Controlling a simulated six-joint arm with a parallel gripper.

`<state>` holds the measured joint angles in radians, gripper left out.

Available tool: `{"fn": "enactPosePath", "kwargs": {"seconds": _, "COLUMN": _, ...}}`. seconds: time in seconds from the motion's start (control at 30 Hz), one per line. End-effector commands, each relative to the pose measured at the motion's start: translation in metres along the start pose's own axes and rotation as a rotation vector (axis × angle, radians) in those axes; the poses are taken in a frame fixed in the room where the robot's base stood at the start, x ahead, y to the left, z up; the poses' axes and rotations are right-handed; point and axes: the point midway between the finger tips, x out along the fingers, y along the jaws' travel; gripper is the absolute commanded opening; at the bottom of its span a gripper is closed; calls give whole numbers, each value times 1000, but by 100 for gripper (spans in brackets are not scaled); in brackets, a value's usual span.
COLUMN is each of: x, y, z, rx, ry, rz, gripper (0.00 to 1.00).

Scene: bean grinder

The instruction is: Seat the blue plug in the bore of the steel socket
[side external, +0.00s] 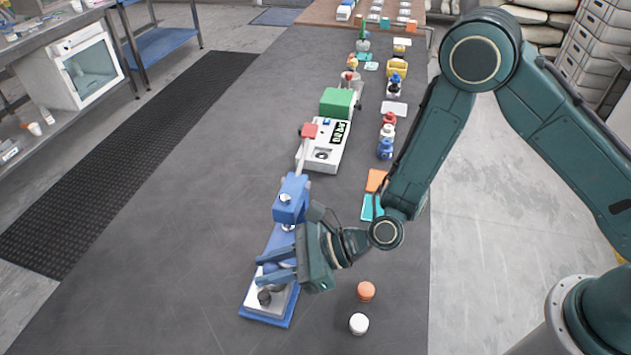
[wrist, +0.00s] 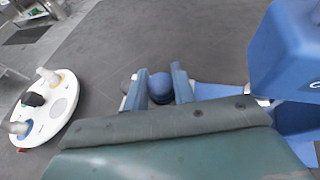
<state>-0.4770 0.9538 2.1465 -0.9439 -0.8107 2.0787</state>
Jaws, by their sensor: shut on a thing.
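My gripper (side external: 268,268) is over the front of the blue press (side external: 291,198), above its pale base plate (side external: 282,303). In the wrist view the blue plug (wrist: 161,86) shows as a rounded blue top between the two blue fingers of my gripper (wrist: 158,88), which are shut on it. Something dark shows just under the plug, partly hidden. In the side view the plug is mostly hidden by the fingers. A small dark round part (side external: 264,297) stands on the base plate below the fingers. I cannot tell the steel socket or its bore clearly, nor whether the plug touches it.
An orange cap (side external: 366,291) and a white cap (side external: 358,324) stand right of the press. A white machine with a green box (side external: 337,103) stands farther back. Small bottles line the right side. The table left of the press is clear.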

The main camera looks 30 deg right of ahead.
Motion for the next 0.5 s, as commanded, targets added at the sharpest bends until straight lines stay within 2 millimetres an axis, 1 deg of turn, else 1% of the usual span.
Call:
{"fn": "enactPosePath", "kwargs": {"seconds": 0.03, "x": 0, "y": 1, "z": -7, "rx": -2, "ry": 17, "rz": 2, "gripper": 32}}
{"fn": "enactPosePath", "kwargs": {"seconds": 0.07, "x": 0, "y": 1, "z": -7, "rx": -2, "ry": 17, "rz": 2, "gripper": 35}}
{"fn": "enactPosePath", "kwargs": {"seconds": 0.5, "x": -2, "y": 2, "z": -9, "rx": 1, "ry": 23, "rz": 5, "gripper": 35}}
